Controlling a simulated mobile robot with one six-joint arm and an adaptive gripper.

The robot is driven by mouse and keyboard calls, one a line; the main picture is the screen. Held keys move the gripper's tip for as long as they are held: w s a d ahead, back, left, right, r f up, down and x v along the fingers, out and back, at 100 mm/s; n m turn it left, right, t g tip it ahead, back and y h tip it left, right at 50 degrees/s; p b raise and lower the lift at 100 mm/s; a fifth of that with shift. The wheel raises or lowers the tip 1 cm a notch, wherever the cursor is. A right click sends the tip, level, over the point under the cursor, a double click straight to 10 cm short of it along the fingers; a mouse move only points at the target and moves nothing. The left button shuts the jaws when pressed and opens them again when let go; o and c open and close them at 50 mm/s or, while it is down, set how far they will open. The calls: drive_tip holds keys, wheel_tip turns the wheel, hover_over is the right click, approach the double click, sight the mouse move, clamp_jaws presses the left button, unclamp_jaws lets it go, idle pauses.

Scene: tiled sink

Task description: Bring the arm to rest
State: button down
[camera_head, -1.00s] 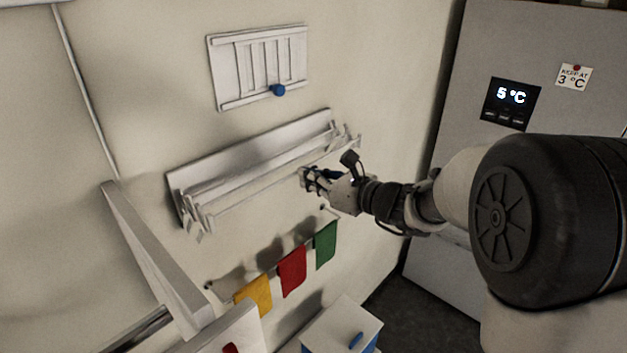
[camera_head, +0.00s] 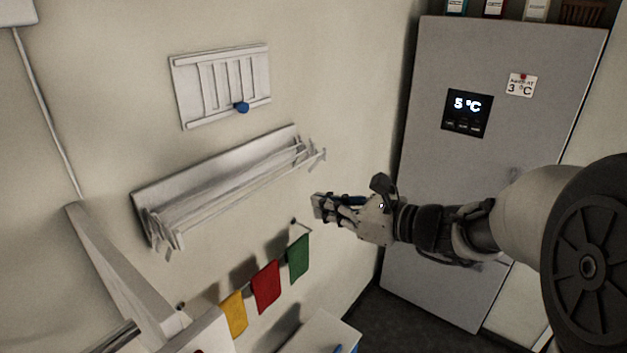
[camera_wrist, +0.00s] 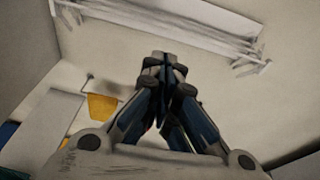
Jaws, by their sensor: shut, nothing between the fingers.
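My gripper (camera_head: 318,207) is in the middle of the head view, in front of the wall and to the right of the white wall rack. It is shut and holds nothing. In the wrist view, my gripper's fingertips (camera_wrist: 163,58) meet in the centre, below the rack. My arm reaches in from the right side of the head view. The gripper appears apart from the rack and the cloths, though its exact distance to the wall is hard to tell.
The white rack (camera_head: 225,190) juts from the wall. Yellow (camera_head: 233,315), red (camera_head: 266,287) and green (camera_head: 298,258) cloths hang below it. A panel with a blue knob (camera_head: 241,107) is above. A grey fridge (camera_head: 440,170) stands behind my arm. A white cabinet top (camera_head: 318,335) is below.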

drive_tip(key=s+a+f+n+g+h+b, duration=0.1)
drive_tip(key=s+f+n+g+h+b, duration=0.2)
drive_tip(key=s+f+n, duration=0.45)
drive_tip(key=s+a+f+n+g+h+b, duration=0.1)
drive_tip(key=s+a+f+n+g+b, duration=0.1)
drive_tip(key=s+f+n+b, duration=0.6)
drive_tip(key=s+d+f+n+h+b, duration=0.3)
drive_tip(key=s+d+f+n+h, duration=0.1)
drive_tip(key=s+d, duration=0.3)
drive_tip(key=s+d+f+n+h+b, duration=0.3)
drive_tip(key=s+d+f+n+h, duration=0.1)
drive_tip(key=s+d, duration=0.3)
drive_tip(key=shift+d+f+n+h, duration=0.15)
drive_tip(key=shift+f+n+h, duration=0.15)
drive_tip(key=shift+f+n, duration=0.35)
